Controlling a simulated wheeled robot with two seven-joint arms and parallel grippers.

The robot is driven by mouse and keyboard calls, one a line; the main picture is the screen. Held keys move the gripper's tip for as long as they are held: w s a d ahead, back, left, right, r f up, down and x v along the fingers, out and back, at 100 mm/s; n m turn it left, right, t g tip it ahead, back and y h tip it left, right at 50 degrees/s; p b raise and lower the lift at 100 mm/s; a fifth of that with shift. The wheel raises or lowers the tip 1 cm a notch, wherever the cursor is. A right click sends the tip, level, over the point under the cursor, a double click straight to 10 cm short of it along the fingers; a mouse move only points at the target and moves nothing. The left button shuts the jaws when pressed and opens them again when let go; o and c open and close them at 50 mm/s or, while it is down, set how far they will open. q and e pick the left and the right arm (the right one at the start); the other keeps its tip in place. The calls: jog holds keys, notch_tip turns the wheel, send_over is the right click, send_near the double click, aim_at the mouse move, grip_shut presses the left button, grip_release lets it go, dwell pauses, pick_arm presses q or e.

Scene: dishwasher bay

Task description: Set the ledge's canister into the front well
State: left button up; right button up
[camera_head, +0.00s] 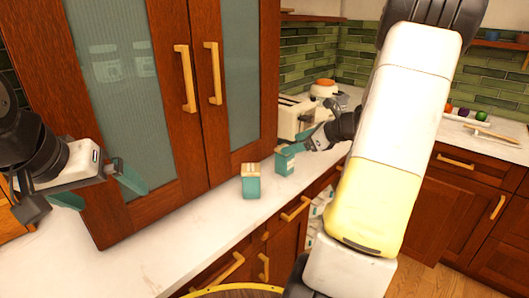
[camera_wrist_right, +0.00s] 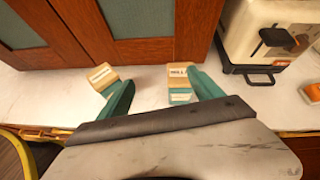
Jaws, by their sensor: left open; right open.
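Two small teal canisters with wooden-looking tops stand on the white counter (camera_head: 130,262). The nearer-left canister (camera_head: 251,187) stands clear in the head view; it also shows beside the left finger in the right wrist view (camera_wrist_right: 102,77). The other canister (camera_head: 284,164) is close to my right gripper (camera_head: 303,147). In the right wrist view that canister (camera_wrist_right: 179,77) appears between the open teal fingers, nearer the right one, with a label on top. Whether a finger touches it I cannot tell. My left gripper (camera_head: 100,190) is open and empty at the left. I cannot make out a front well.
A wooden cabinet with glass doors (camera_head: 235,80) rises behind the counter. A cream toaster (camera_head: 294,113) stands beyond the right gripper. My white-and-yellow arm covers much of the right side. A yellow curved rim (camera_head: 238,288) shows at the bottom. The counter at left front is clear.

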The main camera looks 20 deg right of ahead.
jog(key=s+a+r+n+g, duration=0.25)
jog(key=s+a+n, duration=0.25)
jog(key=a+n, duration=0.25)
jog(key=s+a+r+n+g, duration=0.2)
jog(key=s+a+r+n, duration=0.2)
jog(key=s+a+n, duration=0.3)
jog(key=s+a+r+n+h, duration=0.1)
jog(key=s+a+n+h, duration=0.1)
jog(key=s+n, duration=0.4)
jog(key=s+a+r+n+t+h, duration=0.1)
jog(key=s+a+r+n+h, duration=0.1)
jog(key=s+n, duration=0.4)
jog(key=shift+s+n+h, duration=0.25)
jog(key=shift+n+h, duration=0.05)
jog(key=shift+n, duration=0.45)
jog(key=shift+o, duration=0.3)
jog(key=shift+a, duration=0.1)
